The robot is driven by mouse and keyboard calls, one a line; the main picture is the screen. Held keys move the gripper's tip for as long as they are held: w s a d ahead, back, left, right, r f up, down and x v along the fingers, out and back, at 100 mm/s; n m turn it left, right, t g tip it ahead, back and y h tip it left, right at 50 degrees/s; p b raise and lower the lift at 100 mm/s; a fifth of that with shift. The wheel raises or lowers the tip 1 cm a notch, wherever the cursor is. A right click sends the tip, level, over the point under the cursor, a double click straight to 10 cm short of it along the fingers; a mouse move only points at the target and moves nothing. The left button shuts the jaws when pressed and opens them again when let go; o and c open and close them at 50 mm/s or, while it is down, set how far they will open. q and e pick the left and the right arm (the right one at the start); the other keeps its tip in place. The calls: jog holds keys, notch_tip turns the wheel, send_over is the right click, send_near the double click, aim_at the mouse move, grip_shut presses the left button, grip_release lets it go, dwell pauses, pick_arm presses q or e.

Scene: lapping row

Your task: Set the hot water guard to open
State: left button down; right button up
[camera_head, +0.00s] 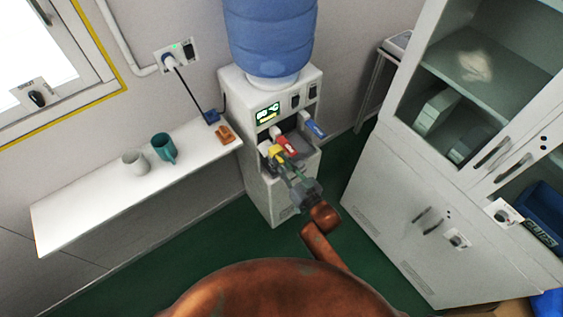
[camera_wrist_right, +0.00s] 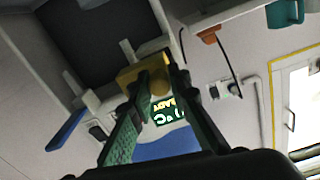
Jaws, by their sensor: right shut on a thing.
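The white water dispenser (camera_head: 260,185) carries a blue bottle (camera_head: 272,38) and a lit green display (camera_head: 267,112). A red tap lever (camera_head: 286,143) and a blue tap lever (camera_head: 313,126) stick out from its front. The yellow hot water guard (camera_head: 274,153) is beside the red lever; it also shows as a yellow block in the right wrist view (camera_wrist_right: 130,76). My right gripper (camera_head: 285,168) is shut on the yellow guard; its two green-padded fingers (camera_wrist_right: 152,82) meet around it in the wrist view. The fingers partly hide the guard. My left gripper does not show.
A white shelf (camera_head: 90,203) on the left holds a grey cup (camera_head: 134,162), a teal mug (camera_head: 163,147) and an orange-brown item (camera_head: 225,134). A wall socket (camera_head: 178,54) is above. A white cabinet (camera_head: 400,215) stands right. Green floor lies between.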

grip_shut()
jog(key=s+a+p, duration=0.1)
jog(key=s+a, duration=0.1)
jog(key=a, duration=0.1)
jog(key=shift+s+a, duration=0.1)
jog(key=shift+s, duration=0.1)
jog(key=o, duration=0.6)
grip_release()
jog(key=shift+a, duration=0.1)
jog(key=shift+o, duration=0.2)
